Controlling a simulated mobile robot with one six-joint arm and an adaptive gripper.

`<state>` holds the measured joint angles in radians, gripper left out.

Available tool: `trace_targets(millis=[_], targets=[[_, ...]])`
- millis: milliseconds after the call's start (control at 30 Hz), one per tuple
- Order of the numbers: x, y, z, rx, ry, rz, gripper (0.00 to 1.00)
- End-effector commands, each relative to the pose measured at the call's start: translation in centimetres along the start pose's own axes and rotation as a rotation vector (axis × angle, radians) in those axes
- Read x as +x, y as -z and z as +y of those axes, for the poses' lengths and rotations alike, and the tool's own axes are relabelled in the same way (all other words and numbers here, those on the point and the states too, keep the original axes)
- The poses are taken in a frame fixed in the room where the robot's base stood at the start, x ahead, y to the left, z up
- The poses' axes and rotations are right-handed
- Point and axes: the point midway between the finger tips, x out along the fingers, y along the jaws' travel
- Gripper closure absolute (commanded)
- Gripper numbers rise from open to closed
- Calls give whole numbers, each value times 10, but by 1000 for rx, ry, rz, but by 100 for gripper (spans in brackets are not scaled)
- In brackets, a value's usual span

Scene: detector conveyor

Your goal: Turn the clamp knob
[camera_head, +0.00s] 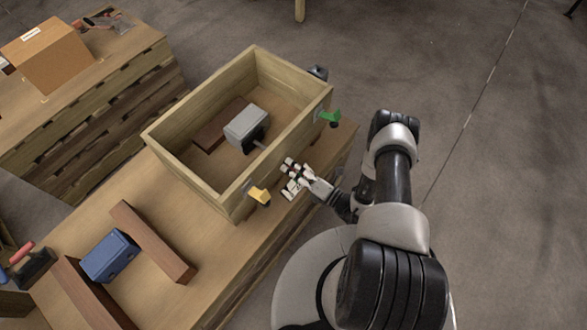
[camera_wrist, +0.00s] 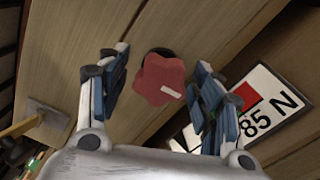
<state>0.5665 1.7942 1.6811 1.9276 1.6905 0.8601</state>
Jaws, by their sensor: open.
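The clamp knob (camera_wrist: 160,82) is a red, lobed knob with a small white mark on it. It sits on a dark stub on the wooden crate wall in the wrist view. My gripper (camera_wrist: 158,76) is open, with one finger on each side of the knob and gaps visible on both sides. In the head view my gripper (camera_head: 292,174) is at the front right wall of the wooden crate (camera_head: 184,172). I cannot make out the knob clearly there, as the fingers cover that spot.
A grey block (camera_head: 245,125) lies inside the crate. A yellow fitting (camera_head: 259,195) and a green fitting (camera_head: 329,117) flank my gripper on the crate wall. A printed label (camera_wrist: 262,102) is right of the fingers. A blue block (camera_head: 110,257) and brown beams (camera_head: 153,242) lie on the table.

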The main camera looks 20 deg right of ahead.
Motion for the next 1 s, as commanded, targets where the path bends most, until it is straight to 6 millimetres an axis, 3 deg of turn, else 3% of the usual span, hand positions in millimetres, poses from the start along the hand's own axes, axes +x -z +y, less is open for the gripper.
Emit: trace_targets(millis=[267, 700, 1000], targets=[[-13, -2, -1, 1, 2, -5, 40], [-93, -2, 0, 0, 2, -7, 40], [-119, 0, 0, 0, 1, -1, 40]])
